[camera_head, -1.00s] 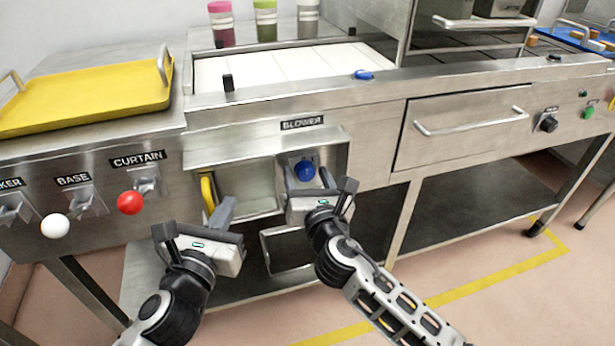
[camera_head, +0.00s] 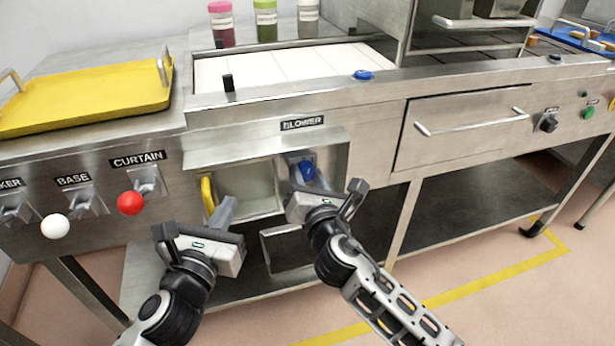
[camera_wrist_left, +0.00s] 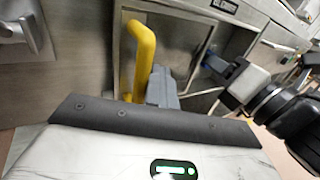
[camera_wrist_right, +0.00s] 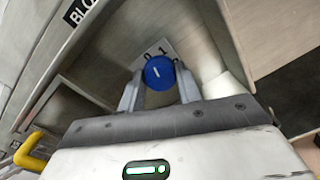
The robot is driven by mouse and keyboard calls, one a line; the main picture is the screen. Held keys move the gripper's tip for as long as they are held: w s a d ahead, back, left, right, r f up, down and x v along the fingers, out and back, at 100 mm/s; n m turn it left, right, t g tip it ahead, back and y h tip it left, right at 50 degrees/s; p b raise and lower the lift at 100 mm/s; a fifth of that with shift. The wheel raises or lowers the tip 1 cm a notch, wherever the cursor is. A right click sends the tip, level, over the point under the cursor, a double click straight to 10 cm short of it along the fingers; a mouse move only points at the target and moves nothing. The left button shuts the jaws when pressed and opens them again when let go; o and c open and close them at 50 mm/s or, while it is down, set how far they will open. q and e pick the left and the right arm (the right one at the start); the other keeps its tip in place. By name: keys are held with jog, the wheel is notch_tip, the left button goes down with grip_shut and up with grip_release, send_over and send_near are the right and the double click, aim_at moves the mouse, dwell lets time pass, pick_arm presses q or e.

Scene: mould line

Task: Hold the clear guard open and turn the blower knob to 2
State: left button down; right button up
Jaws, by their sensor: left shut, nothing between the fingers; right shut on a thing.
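The blue blower knob (camera_head: 304,170) sits in a recess under the BLOWER label. My right gripper (camera_head: 303,180) is shut on it; the right wrist view shows the knob (camera_wrist_right: 160,72) between both fingers. It has a white mark, and the plate behind it shows 0 and 1; a 2 cannot be made out. A yellow handle (camera_head: 207,194) stands at the recess's left side, also in the left wrist view (camera_wrist_left: 142,55). My left gripper (camera_head: 226,208) is shut and empty, its fingers beside that handle. The clear guard's outline is hard to tell.
Red (camera_head: 130,203) and white (camera_head: 55,225) knobs are on the panel to the left. A yellow tray (camera_head: 85,98) lies on the counter. A drawer with a bar handle (camera_head: 470,122) is to the right. The floor in front is clear.

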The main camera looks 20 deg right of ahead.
jog(key=m, duration=0.4)
jog(key=shift+m, duration=0.3)
jog(key=m, duration=0.3)
jog(key=shift+m, duration=0.3)
jog(key=m, duration=0.4)
jog(key=shift+y, duration=0.4)
jog(key=shift+m, duration=2)
jog(key=shift+d, duration=0.1)
jog(key=o, duration=1)
jog(key=shift+r, duration=0.1)
jog(key=shift+s, duration=0.1)
